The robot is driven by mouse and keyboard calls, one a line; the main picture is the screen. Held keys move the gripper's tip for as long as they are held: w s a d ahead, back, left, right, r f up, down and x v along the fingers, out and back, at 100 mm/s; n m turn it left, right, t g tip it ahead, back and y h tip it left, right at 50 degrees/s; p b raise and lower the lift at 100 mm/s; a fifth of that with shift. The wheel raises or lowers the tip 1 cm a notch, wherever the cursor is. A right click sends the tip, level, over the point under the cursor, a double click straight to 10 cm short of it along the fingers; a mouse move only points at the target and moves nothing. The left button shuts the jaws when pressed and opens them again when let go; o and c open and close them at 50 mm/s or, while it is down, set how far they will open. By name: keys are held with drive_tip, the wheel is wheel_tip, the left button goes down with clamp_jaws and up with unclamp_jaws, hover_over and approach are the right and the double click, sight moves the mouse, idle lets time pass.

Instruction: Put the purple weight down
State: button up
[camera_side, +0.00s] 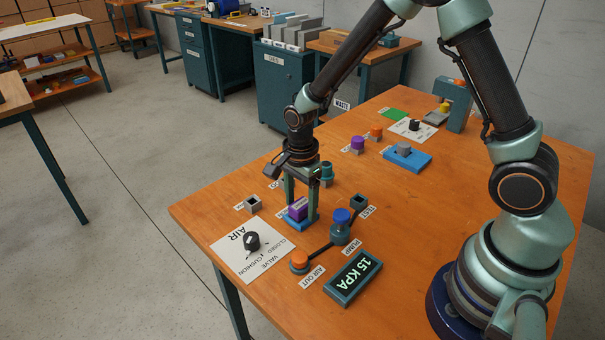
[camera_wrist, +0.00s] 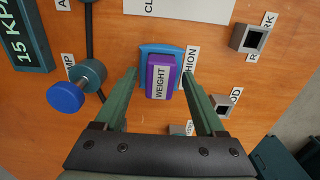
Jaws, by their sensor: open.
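The purple weight (camera_side: 298,210) sits on a blue cushion (camera_side: 293,222) on the orange table. In the wrist view the purple weight (camera_wrist: 160,77), labelled WEIGHT, rests on the blue cushion (camera_wrist: 162,48), whose rim shows around it. My gripper (camera_side: 300,212) is lowered over the cushion with its fingers on either side of the weight. In the wrist view my gripper (camera_wrist: 160,78) is open, with a visible gap between each finger and the weight.
An air valve (camera_side: 251,241) on a white plate, an orange button (camera_side: 299,260) and a display reading 15 KPA (camera_side: 354,277) are nearer the front. A grey socket (camera_side: 253,203) stands left.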

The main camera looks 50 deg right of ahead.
wheel_tip(320, 180, up, 12)
wheel_tip(320, 180, up, 7)
drive_tip(key=n+t, duration=0.3)
drive_tip(key=n, duration=0.5)
hover_over(301, 204)
drive_tip(key=s+d, duration=0.2)
drive_tip(key=s, duration=0.2)
drive_tip(key=s+d+r+n+t, duration=0.2)
drive_tip(key=s+n, duration=0.4)
drive_tip(key=n, duration=0.4)
drive_tip(key=shift+s+d+r+t, duration=0.2)
drive_tip(key=shift+d+r+t, duration=0.1)
drive_tip(key=shift+r, duration=0.6)
